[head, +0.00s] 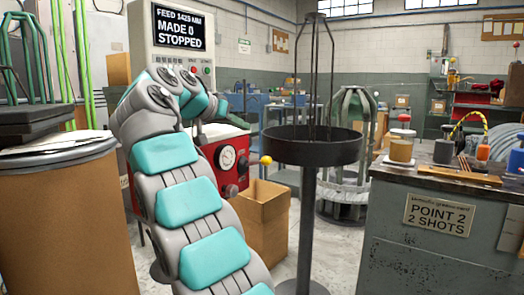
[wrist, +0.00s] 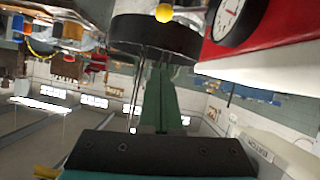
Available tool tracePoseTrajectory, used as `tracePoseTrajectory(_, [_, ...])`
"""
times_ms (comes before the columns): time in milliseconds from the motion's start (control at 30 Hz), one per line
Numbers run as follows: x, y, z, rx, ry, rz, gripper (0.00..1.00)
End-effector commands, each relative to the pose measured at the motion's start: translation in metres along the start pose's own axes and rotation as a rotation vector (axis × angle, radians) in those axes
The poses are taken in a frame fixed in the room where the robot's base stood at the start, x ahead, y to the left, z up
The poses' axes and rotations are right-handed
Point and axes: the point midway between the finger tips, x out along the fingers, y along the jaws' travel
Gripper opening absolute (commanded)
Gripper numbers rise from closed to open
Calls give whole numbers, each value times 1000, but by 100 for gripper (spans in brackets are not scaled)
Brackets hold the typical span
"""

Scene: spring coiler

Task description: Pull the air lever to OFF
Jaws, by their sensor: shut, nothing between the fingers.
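A yellow ball knob (head: 266,160), which looks like the air lever's end, sticks out to the right of the red machine (head: 238,158) with a round gauge (head: 227,156). The wrist view is upside down and shows the yellow knob (wrist: 164,14) at the top edge, beside the red housing (wrist: 268,22) and gauge (wrist: 229,14). My gripper (wrist: 166,66) is shut and empty; its dark green fingers point toward the knob, with a visible gap in the picture. In the head view my arm hides the gripper and part of the machine. Any ON/OFF marking is unreadable.
A round black tray (head: 312,150) on a post stands right of the lever. A cardboard box (head: 268,215) sits below. A grey workbench (head: 430,240) is at right, a brown drum (head: 65,220) at left. A control screen (head: 179,27) reads "STOPPED".

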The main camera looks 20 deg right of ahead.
Motion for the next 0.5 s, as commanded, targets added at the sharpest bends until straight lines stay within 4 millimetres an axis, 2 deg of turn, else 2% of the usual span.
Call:
tracePoseTrajectory(267, [5,0,1,-2,-2,1,0])
tracePoseTrajectory(367, [16,0,2,-3,-4,2,0])
tracePoseTrajectory(500, [40,-1,2,-4,-3,1,0])
